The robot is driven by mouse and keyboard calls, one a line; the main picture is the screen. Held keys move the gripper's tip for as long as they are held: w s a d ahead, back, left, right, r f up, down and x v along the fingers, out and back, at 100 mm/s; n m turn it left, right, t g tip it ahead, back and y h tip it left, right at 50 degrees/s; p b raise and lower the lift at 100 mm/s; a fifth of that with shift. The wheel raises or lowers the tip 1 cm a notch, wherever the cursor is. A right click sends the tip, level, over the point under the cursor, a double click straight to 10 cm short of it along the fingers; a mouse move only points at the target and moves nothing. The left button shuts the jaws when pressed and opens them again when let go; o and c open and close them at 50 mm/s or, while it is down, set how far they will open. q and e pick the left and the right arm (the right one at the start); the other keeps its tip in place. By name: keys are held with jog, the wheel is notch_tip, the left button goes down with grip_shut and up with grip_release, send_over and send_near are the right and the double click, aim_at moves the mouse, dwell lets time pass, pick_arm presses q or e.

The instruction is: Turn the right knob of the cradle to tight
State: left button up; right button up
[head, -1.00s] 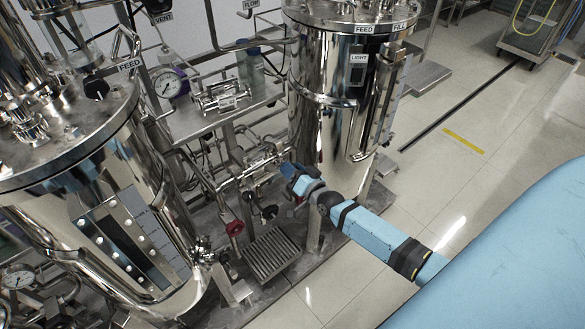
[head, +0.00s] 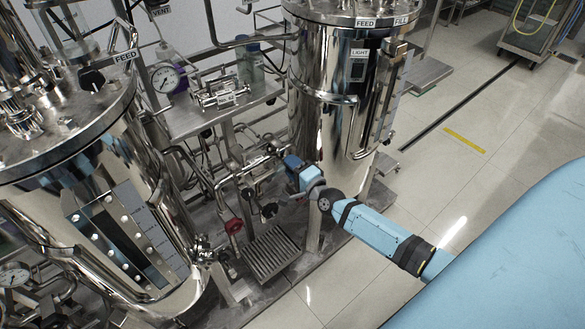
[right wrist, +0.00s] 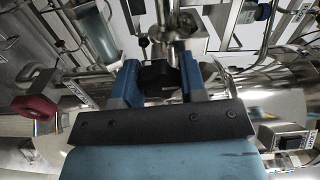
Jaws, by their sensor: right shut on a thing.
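My right gripper (head: 291,163) reaches in from the right, low in front of the right-hand steel vessel. In the right wrist view its blue fingers (right wrist: 158,72) are shut on a black knob (right wrist: 158,74). The knob is hidden behind the gripper in the head view. A shiny metal pipe fitting (right wrist: 170,35) lies just beyond it. I cannot read any tight mark. A metal assembly with end plates, possibly the cradle (head: 220,92), sits on the steel shelf. I cannot tell whether the held knob belongs to it. My left gripper is not in view.
The right steel vessel (head: 325,120) stands close to my right gripper, the left vessel (head: 75,190) at the left. A red handwheel (head: 234,226) and a black valve knob (head: 270,210) are on pipes below. The tiled floor (head: 470,200) at right is clear.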

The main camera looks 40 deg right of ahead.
jog(key=shift+m, duration=0.6)
jog(key=o, duration=0.9)
jog(key=s, duration=0.9)
jog(key=s+d, duration=0.1)
jog(key=s, duration=0.3)
jog(key=shift+s, duration=0.4)
